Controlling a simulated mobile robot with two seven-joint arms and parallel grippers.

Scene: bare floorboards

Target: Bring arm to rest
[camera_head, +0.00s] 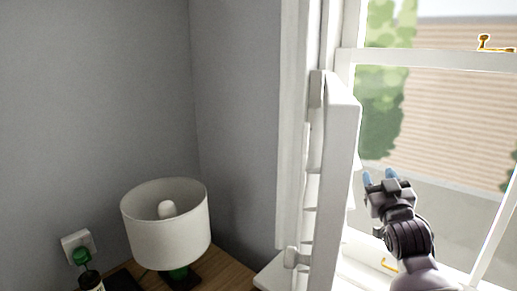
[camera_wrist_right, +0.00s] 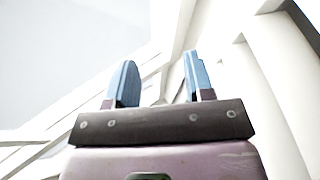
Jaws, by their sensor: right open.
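My right gripper (camera_head: 380,178) is raised in front of the window at the right of the head view, with its blue-tipped fingers pointing up. The fingers are apart and nothing is between them. The right wrist view also shows the open gripper (camera_wrist_right: 158,80) with two blue fingertips against white window parts. The gripper is just right of a white swung-open window panel (camera_head: 340,180); I cannot tell whether it touches it. My left gripper is not in view.
A white lamp (camera_head: 168,225) stands on a wooden surface (camera_head: 232,275) at lower left, beside a dark bottle (camera_head: 90,281) and a wall socket (camera_head: 78,244). The window (camera_head: 440,60) has a brass latch (camera_head: 487,43) at upper right and a yellow handle (camera_head: 389,265) low down.

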